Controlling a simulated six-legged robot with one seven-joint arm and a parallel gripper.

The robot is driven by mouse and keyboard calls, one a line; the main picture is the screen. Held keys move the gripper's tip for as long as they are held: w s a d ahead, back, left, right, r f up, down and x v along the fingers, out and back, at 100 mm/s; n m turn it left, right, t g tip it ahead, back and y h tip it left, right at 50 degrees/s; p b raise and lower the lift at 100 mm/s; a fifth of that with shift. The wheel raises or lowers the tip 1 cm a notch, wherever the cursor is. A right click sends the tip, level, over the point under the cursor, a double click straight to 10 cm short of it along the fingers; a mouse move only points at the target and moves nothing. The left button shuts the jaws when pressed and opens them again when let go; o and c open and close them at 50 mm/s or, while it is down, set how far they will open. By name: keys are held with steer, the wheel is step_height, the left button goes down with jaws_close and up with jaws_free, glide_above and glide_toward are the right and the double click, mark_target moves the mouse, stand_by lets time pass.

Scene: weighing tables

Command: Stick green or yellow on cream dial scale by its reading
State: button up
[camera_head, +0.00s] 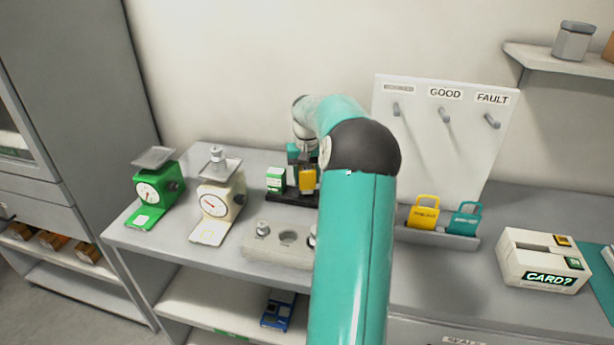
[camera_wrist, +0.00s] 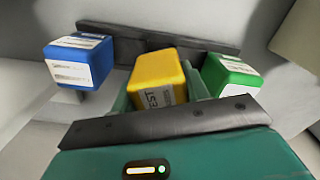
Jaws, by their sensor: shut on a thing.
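The cream dial scale (camera_head: 232,196) stands on the table with a metal weight (camera_head: 217,155) on its pan. Its dial (camera_head: 214,205) has a red needle, too small to read. My gripper (camera_head: 306,168) is shut on the yellow block (camera_head: 307,181) at the dark rack (camera_head: 285,199), right of the scale. In the wrist view the yellow block (camera_wrist: 157,80) sits between my teal fingers (camera_wrist: 158,92). I cannot tell whether it is clear of the rack. The green block (camera_head: 276,180) stands beside it, also in the wrist view (camera_wrist: 230,73). The blue block (camera_wrist: 80,60) is hidden in the head view.
A green dial scale (camera_head: 148,187) stands at the left. A pale weight holder (camera_head: 272,252) is in front of the rack. A board with GOOD and FAULT pegs (camera_head: 440,135), yellow and teal tags (camera_head: 424,214), and a CARD? box (camera_head: 535,262) are at the right.

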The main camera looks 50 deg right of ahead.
steer(key=shift+f, duration=0.75)
steer(key=o, duration=1)
steer(key=shift+o, duration=0.2)
step_height(320, 180, up, 14)
steer(key=shift+f, duration=0.15)
